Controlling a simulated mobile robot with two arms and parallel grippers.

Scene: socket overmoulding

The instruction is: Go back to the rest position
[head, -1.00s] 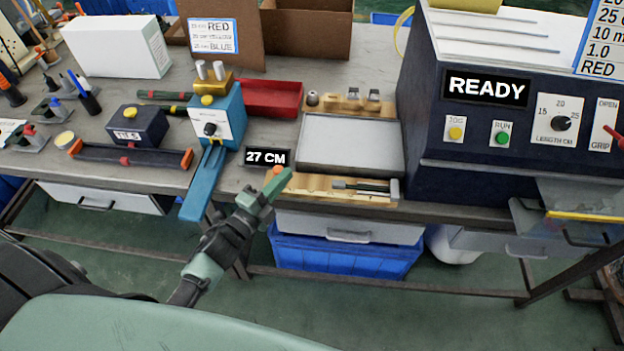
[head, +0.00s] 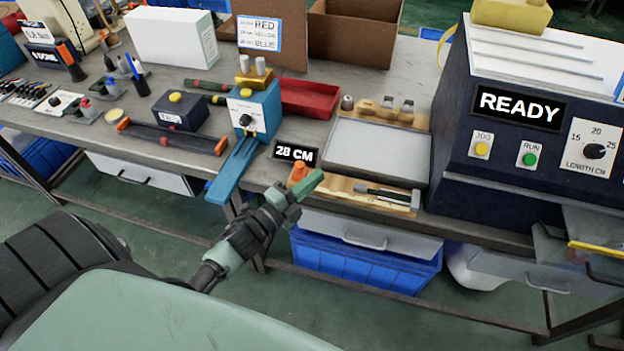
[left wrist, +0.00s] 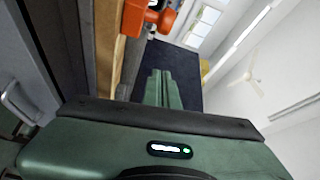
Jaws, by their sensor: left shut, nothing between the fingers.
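My left gripper (head: 308,186) is shut and empty. It hangs in front of the workbench's front edge, close to a small orange part (head: 298,172) beside the wooden fixture board. In the left wrist view the closed green fingers (left wrist: 158,88) point away from the camera, and an orange part (left wrist: 148,16) shows above them near a wooden edge. I cannot tell whether the fingers touch anything. My right gripper is in neither view.
The workbench holds a blue device (head: 254,112) with a long blue chute, a "28 CM" display (head: 296,152), a grey tray plate (head: 375,148), a red bin (head: 312,98) and a dark machine reading READY (head: 520,107). A blue crate (head: 365,265) stands below. Green floor in front is clear.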

